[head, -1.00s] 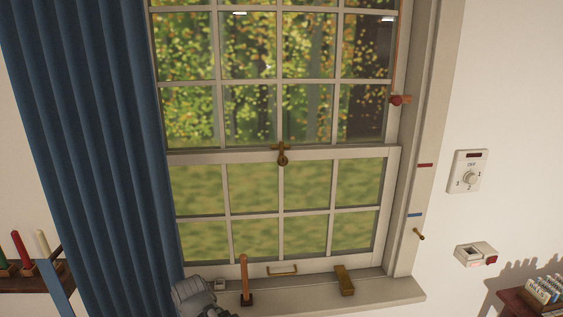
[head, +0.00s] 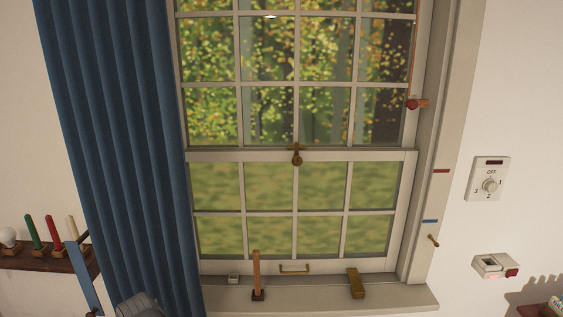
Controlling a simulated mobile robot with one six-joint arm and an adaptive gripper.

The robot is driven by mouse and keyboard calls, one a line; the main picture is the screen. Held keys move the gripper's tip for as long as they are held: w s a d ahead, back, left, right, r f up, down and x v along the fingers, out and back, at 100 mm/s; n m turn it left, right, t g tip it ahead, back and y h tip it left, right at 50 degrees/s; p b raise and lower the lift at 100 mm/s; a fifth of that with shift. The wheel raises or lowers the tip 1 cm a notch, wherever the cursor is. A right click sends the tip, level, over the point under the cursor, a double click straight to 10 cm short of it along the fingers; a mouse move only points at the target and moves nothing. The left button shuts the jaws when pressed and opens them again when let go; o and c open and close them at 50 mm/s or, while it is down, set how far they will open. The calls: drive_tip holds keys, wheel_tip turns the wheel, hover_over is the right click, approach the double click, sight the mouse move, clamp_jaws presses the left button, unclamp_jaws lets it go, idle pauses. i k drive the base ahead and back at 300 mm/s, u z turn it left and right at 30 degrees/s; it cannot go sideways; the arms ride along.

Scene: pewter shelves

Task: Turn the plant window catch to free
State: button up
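The brass window catch (head: 297,155) sits at the middle of the rail where the upper and lower sashes meet. Its round end hangs below a short crosspiece; at this size I cannot tell which setting it is in. The sash window (head: 298,210) looks shut, with its lower sash down near the sill. Only a grey rounded part of my arm shows at the bottom left, in front of the curtain. My gripper's fingers are not in view, and nothing touches the catch.
A blue curtain (head: 115,150) hangs left of the window. The sill (head: 320,298) bears a wooden-handled tool (head: 257,275), a brass block (head: 356,283) and a small grey box (head: 233,279). A red knob (head: 412,104) is on the right frame; a dial panel (head: 488,178) is on the wall.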

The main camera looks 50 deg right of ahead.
sight(297, 161)
drive_tip(key=u, duration=0.4)
drive_tip(key=k, duration=1.8)
drive_tip(key=z, duration=0.4)
drive_tip(key=i, duration=1.05)
drive_tip(key=u, duration=0.05)
